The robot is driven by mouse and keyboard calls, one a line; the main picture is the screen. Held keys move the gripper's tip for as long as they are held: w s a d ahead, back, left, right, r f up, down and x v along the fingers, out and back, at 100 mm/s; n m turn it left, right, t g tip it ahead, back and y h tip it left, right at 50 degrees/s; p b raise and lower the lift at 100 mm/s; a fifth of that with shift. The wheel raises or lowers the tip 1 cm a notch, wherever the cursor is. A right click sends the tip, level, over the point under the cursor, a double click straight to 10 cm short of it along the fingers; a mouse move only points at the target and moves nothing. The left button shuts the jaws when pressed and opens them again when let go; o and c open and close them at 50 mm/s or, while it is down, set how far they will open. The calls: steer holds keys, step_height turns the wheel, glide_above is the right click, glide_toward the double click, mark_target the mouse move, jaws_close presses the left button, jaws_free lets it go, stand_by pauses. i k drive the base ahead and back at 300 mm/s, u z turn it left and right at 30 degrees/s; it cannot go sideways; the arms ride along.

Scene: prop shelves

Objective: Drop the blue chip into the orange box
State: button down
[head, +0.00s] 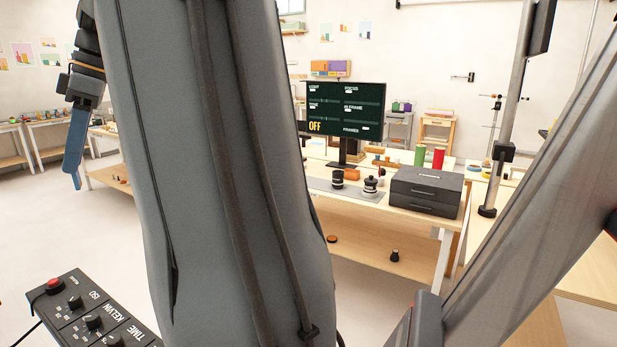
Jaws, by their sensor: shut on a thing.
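My gripper (73,175) hangs at the left, below my dark wrist, with long blue fingers pointing down. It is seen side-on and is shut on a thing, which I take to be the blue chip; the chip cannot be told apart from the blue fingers. It is held in the air, with pale floor and side tables behind it. A small orange box (320,67) shows high on the far wall, above the monitor. I cannot tell whether it is the box named in the task.
My grey arm links cover much of the view. A bench with a monitor (345,108), a dark drawer case (426,191), and red (438,158) and green (420,155) cylinders stands right of centre. A control panel (90,318) is at the lower left. Open floor lies at the left.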

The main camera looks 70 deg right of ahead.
mark_target(350, 177)
steer(key=z, duration=3.5)
steer(key=k, duration=1.25)
steer(key=u, duration=0.75)
steer(key=i, duration=1)
